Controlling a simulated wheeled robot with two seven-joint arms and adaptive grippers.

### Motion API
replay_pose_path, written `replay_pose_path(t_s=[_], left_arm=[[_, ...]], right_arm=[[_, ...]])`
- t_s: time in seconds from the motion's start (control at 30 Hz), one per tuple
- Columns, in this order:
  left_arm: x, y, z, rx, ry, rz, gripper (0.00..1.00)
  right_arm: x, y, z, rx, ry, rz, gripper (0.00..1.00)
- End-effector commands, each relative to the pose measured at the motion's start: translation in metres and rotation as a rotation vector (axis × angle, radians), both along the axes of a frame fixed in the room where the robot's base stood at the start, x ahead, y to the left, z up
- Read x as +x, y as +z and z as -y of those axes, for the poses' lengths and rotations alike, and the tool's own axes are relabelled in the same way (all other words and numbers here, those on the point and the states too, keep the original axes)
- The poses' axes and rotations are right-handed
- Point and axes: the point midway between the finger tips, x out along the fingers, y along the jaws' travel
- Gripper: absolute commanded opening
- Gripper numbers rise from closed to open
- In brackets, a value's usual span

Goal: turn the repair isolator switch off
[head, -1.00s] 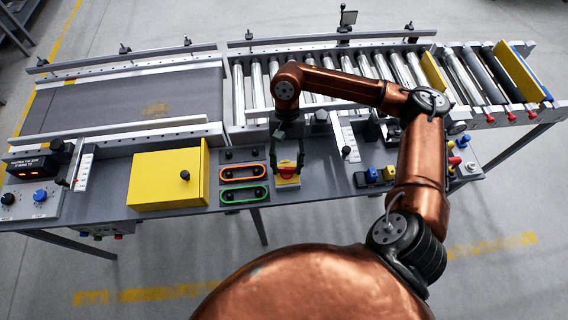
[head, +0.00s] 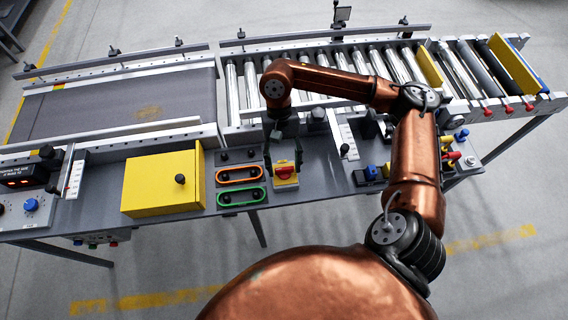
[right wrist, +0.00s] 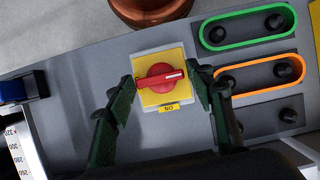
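The repair isolator switch (head: 285,172) is a red rotary handle on a yellow plate on the bench's front panel. In the right wrist view the red handle (right wrist: 158,85) lies crosswise, its white mark pointing right. A small yellow label reading "ON" (right wrist: 168,107) is upside down below the plate. My right gripper (head: 284,165) reaches down over the switch. Its dark green fingers are open, one on either side of the handle, with gaps visible in the right wrist view (right wrist: 161,77). My left gripper is not in view.
A yellow box (head: 160,184) stands left of the switch. Orange-ringed (head: 240,174) and green-ringed (head: 241,196) button pairs lie close beside it. A belt (head: 120,103) and rollers (head: 350,62) run behind.

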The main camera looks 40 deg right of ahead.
Motion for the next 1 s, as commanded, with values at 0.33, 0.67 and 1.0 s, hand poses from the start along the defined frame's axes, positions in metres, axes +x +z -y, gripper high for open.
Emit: replay_pose_path(t_s=[0.33,0.67,1.0], left_arm=[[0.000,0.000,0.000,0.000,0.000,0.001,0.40],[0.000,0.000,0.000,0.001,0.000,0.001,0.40],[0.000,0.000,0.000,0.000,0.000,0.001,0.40]], right_arm=[[0.000,0.000,0.000,0.001,-0.001,-0.002,0.59],[0.012,0.033,0.007,-0.001,-0.002,0.002,0.59],[0.034,0.094,0.019,0.001,-0.001,-0.001,0.59]])
